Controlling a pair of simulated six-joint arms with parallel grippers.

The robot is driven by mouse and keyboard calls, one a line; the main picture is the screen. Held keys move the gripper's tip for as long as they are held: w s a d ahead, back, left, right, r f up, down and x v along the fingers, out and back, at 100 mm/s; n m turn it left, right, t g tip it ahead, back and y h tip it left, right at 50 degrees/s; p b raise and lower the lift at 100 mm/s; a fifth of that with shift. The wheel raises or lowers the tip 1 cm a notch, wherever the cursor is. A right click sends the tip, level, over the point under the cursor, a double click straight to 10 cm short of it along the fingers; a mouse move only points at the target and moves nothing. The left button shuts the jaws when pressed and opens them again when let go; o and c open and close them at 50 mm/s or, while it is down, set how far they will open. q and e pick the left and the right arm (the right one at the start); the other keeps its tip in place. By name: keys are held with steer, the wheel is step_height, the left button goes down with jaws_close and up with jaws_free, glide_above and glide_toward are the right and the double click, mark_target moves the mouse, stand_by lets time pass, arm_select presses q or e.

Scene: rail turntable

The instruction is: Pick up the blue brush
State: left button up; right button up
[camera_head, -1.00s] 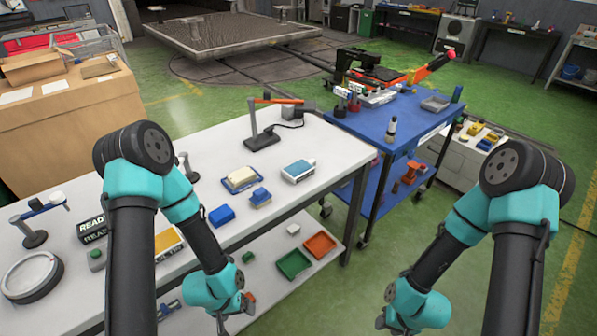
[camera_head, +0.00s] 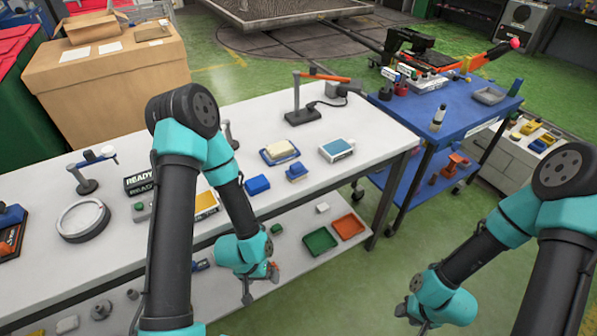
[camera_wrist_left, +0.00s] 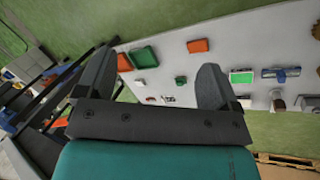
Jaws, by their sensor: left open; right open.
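A small blue item with a raised top (camera_head: 297,172), which looks like the blue brush, lies on the white workbench (camera_head: 355,116). A plain blue block (camera_head: 257,185) lies to its left. The yellow-and-white item on a blue base (camera_head: 281,152) is just behind, and a blue-and-white box (camera_head: 337,149) is to the right. My left gripper (camera_head: 262,284) is open and empty, low in front of the bench, well apart from the brush. In the left wrist view its jaws (camera_wrist_left: 153,80) are spread, with no brush between them. My right gripper (camera_head: 411,311) is open and empty over the floor.
A lamp-like stand (camera_head: 301,112) is at the bench's back. Green (camera_head: 320,241) and orange (camera_head: 348,227) trays lie on the lower shelf. A blue cart (camera_head: 466,110) stands right of the bench. Green floor (camera_head: 420,240) is free between bench and right arm.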

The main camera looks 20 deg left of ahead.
arm_select(q)
steer(key=shift+o, duration=0.4)
steer(key=shift+o, duration=0.8)
